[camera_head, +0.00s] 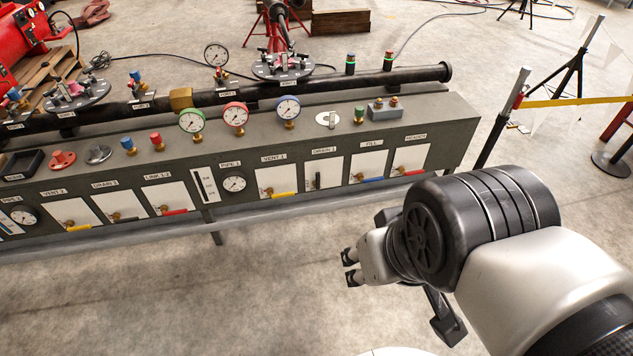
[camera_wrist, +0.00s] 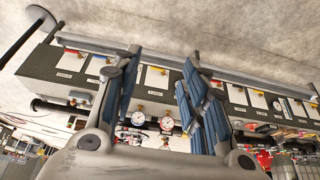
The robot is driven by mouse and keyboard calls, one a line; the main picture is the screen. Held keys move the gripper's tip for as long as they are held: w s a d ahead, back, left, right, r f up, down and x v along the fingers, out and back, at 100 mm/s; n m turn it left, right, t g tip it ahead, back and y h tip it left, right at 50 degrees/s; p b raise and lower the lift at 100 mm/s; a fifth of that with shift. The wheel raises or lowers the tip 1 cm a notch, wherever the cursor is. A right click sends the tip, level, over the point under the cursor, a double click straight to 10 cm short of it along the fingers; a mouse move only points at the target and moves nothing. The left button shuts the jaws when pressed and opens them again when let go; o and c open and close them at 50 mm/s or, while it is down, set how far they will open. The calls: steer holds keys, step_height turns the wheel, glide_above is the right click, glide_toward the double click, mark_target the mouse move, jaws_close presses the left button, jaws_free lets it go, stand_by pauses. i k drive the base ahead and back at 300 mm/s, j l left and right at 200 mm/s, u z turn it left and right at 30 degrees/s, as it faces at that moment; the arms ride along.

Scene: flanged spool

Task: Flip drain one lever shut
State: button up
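The drain one lever (camera_head: 317,181) is a dark handle on the white panel (camera_head: 331,172) under the DRAIN 1 label (camera_head: 325,149). It looks upright, while the neighbouring handles lie roughly level. My gripper (camera_head: 351,267) is in front of the bench and below the lever, apart from it, with its fingertips spread. In the wrist view my gripper (camera_wrist: 165,95) is open and empty, and the bench appears upside down. The fingers hide parts of the bench there, and I cannot make out the drain one lever in that view.
Gauges (camera_head: 235,115) stand on the bench top. A yellow barrier tape (camera_head: 575,102) runs at right. Floor before the bench (camera_head: 270,290) is clear.

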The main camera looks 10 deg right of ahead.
mark_target(317, 179)
steer(key=i+j, duration=0.15)
steer(key=i, duration=0.35)
steer(key=i+j, duration=0.1)
steer(key=i, duration=0.45)
steer(key=i+j, duration=0.15)
steer(key=i, duration=0.35)
steer(key=l+z, duration=0.05)
